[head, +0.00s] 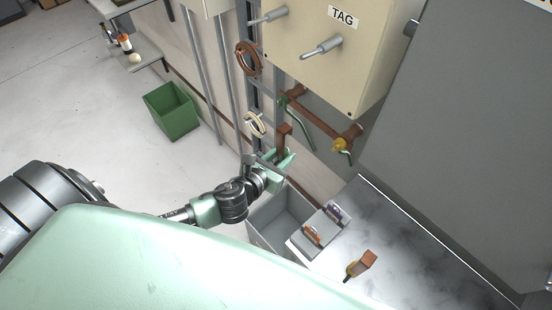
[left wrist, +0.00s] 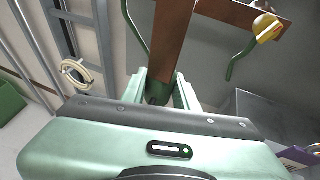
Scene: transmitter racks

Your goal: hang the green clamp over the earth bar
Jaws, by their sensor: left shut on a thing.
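The earth bar (head: 322,119) is a brown bar on the wall below the cream box. It has a green fitting (head: 284,99) at its left end and a yellow fitting (head: 340,145) at its right end, each with a green tail. In the left wrist view the brown head (left wrist: 172,45) rises from my left gripper (left wrist: 163,92) and overlaps the bar (left wrist: 238,14); contact cannot be told. My right gripper is not in view.
A grey bin (head: 262,224) stands below my gripper, beside a grey bench top (head: 410,240). Another brown-headed clamp (head: 366,261) with a yellow band lies there. A cream ring (head: 255,124) and a brown ring (head: 248,58) hang at left. The cream box (head: 330,60) overhangs the bar.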

